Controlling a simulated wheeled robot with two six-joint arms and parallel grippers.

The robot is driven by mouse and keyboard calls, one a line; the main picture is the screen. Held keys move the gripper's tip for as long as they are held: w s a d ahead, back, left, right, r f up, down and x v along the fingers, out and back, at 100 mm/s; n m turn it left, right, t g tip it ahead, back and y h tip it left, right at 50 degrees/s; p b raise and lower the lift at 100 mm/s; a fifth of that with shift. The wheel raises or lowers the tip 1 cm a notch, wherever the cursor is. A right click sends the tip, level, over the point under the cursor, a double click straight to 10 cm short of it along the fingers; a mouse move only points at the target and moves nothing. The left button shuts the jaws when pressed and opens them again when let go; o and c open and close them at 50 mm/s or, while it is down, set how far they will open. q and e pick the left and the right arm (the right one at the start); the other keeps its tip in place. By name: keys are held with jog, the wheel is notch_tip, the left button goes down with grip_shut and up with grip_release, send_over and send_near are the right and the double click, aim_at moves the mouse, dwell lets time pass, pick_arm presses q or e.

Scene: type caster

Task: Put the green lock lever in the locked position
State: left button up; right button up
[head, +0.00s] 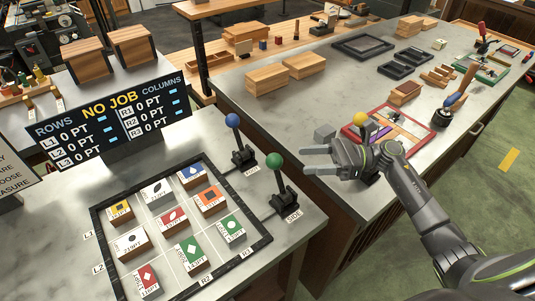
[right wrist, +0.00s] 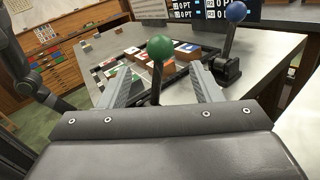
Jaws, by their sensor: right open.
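The green lever, with a green ball knob (head: 275,160) on a dark stem and black base, stands at the right corner of the grey counter. Its stem leans a little to the left in the head view. My right gripper (head: 308,161) is open and empty, just right of the knob and apart from it. In the right wrist view, the green knob (right wrist: 160,48) shows between and beyond the two open fingers, and the lower stem is hidden behind the gripper body. My left gripper is not in view.
A blue-knobbed lever (head: 233,121) stands behind the green one. A black-framed grid (head: 182,285) of card blocks lies to the left, with a scoreboard (head: 108,118) behind. A second counter with a red-edged tray (head: 432,128) lies beyond my right arm.

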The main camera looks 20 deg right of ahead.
aim_at(268, 162)
jog(key=p+x, duration=0.4)
jog(key=x, duration=0.6)
jog(key=shift+r, duration=0.15)
jog(key=shift+a, duration=0.4)
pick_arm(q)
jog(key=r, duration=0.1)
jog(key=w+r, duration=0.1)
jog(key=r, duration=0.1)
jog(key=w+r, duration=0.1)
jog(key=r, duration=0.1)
pick_arm(e)
grip_shut()
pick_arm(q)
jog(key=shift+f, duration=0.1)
